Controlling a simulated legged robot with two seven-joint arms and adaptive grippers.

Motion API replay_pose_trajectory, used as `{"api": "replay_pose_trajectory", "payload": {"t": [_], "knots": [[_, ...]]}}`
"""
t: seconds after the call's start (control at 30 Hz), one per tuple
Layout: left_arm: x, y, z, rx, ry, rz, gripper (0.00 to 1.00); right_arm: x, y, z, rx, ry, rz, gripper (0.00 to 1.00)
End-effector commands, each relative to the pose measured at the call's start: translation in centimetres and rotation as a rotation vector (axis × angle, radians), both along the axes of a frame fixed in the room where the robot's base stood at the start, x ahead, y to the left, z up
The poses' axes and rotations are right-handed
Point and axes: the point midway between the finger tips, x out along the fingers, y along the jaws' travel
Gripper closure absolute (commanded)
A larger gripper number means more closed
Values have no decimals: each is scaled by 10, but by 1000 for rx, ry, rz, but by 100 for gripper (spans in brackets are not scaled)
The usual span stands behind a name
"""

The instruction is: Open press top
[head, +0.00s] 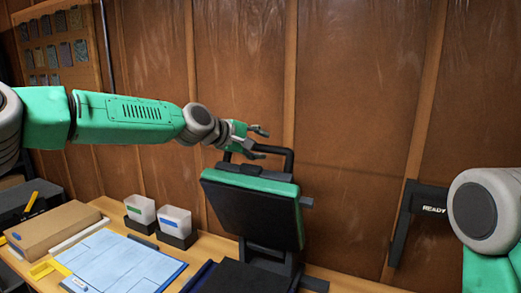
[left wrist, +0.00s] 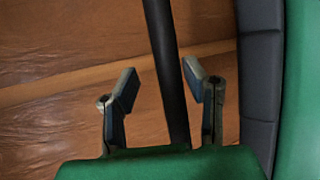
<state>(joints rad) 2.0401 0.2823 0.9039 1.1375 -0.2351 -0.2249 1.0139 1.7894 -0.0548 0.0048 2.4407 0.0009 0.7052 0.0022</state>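The press top (head: 252,207) is a black plate with a green upper edge. It stands tilted up, its dark face toward me, above the black lower plate (head: 240,278) of the press. A black bar handle (head: 289,162) rises behind the green edge. My left gripper (head: 262,143) is at the handle's upper part, fingers apart. In the left wrist view, the handle bar (left wrist: 168,70) runs between the two spread fingers (left wrist: 160,92), with gaps visible beside it. I cannot tell how deep the bar sits between them. My right gripper is out of view.
A blue clipboard sheet (head: 120,262), a cardboard box (head: 52,228) and two small white bins (head: 174,222) fill the bench left of the press. A black bracket marked READY (head: 430,208) is on the wooden wall. My right arm is at the right edge.

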Motion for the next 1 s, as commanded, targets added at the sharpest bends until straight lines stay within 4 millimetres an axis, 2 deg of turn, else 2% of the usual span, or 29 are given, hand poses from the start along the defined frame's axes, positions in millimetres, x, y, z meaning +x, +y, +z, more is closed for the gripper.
{"api": "replay_pose_trajectory", "payload": {"t": [0.17, 0.33, 0.73, 1.0], "knots": [[3, 0, -6, 4, 7, -1, 61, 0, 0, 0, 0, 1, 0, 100], [-1, 8, -4, 4, 7, 0, 61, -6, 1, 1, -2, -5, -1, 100], [-55, 57, 31, 2, 2, 0, 61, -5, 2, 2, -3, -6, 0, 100], [-75, 73, 44, 6, 3, -1, 61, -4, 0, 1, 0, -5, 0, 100]]}}
